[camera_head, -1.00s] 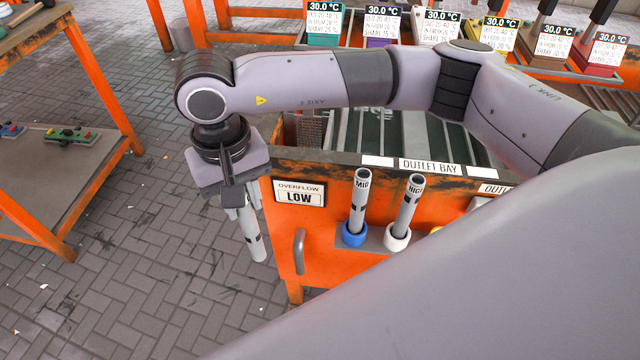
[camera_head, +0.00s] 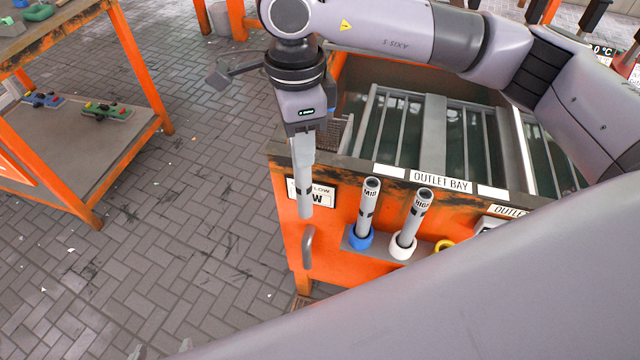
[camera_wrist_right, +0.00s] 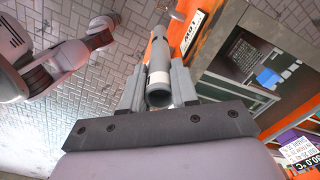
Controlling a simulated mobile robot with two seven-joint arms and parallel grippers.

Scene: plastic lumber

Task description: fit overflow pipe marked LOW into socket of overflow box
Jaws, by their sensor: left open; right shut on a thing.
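My right gripper (camera_head: 303,135) is shut on a grey overflow pipe (camera_head: 304,190) with a dark band. The pipe hangs nearly upright in front of the OVERFLOW LOW sign (camera_head: 325,198) and partly covers it. In the right wrist view the pipe (camera_wrist_right: 160,60) sits between the fingers, its open near end facing the camera; I cannot read a mark on it. My left gripper (camera_head: 160,349) shows only as two separated fingertips at the bottom edge, open and empty. A mesh part (camera_head: 345,132) shows in the tank's near left corner; I cannot make out a socket.
The orange tank (camera_head: 340,240) has a handle (camera_head: 308,246) on its front. Pipes marked MID (camera_head: 367,205) and HIGH (camera_head: 413,218) stand in a holder beside a yellow ring (camera_head: 444,246). An orange bench (camera_head: 70,180) stands left. Paved floor lies clear between.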

